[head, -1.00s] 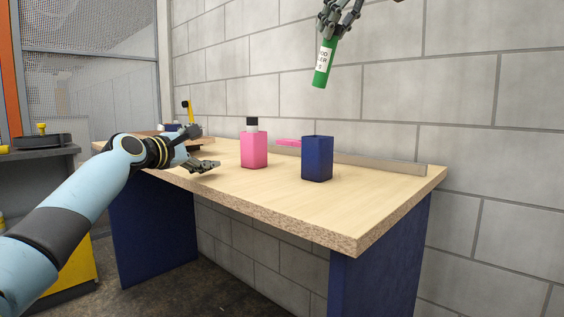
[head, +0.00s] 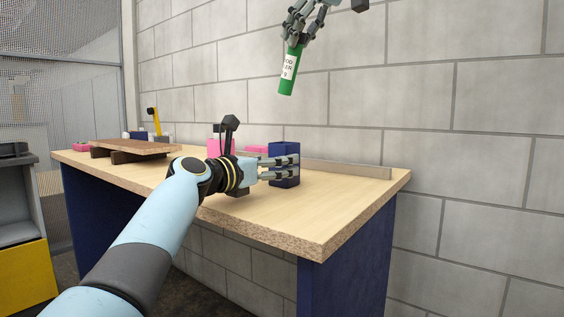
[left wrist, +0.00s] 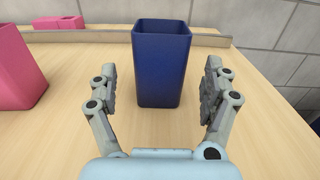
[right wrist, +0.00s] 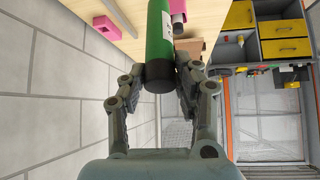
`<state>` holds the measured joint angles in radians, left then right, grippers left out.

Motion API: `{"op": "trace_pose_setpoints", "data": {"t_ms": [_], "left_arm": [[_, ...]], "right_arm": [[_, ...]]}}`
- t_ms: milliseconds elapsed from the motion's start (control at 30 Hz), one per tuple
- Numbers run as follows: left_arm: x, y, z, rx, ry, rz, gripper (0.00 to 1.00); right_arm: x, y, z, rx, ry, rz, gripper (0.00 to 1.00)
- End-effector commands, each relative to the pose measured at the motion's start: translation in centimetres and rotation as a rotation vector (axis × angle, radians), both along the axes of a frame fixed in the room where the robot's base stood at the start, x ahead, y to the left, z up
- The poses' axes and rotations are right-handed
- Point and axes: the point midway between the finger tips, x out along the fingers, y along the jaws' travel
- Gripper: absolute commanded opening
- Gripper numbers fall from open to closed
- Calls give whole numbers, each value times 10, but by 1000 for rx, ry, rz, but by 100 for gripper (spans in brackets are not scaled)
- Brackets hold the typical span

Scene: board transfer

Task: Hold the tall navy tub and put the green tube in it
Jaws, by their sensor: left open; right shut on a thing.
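The tall navy tub (head: 285,150) stands upright on the table, and its open top shows in the left wrist view (left wrist: 161,65). My left gripper (head: 293,170) is open at table height. Its fingers reach the near side of the tub in the head view; in the left wrist view (left wrist: 160,92) the tub stands ahead, between the lines of the two fingers, with gaps on both sides. My right gripper (head: 299,42) is shut on the green tube (head: 287,82) and holds it tilted, high above the table and the tub. The tube also shows in the right wrist view (right wrist: 159,45).
A pink tub (left wrist: 18,72) stands left of the navy tub, partly behind my left arm in the head view. A pink block (left wrist: 58,23) lies behind, near the back ledge (head: 345,169). A brown raised board (head: 135,147) is at the far left. The table's right end is clear.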

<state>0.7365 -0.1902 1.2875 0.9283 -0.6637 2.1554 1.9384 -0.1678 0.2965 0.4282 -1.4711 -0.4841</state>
Motion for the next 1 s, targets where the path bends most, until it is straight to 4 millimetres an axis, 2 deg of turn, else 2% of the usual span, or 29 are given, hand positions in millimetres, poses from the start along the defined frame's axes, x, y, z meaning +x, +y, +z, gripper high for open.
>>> {"op": "trace_pose_setpoints", "data": {"t_ms": [100,300,700,1000], "left_arm": [[17,-14,1,0,2,-2,83],[34,-25,0,1,-1,0,83],[39,-28,0,1,0,1,83],[39,-28,0,1,0,1,45]], "right_arm": [[0,0,1,1,-1,0,0],[0,0,0,1,-1,0,0],[0,0,0,1,-1,0,0],[0,0,0,1,-1,0,0]]}}
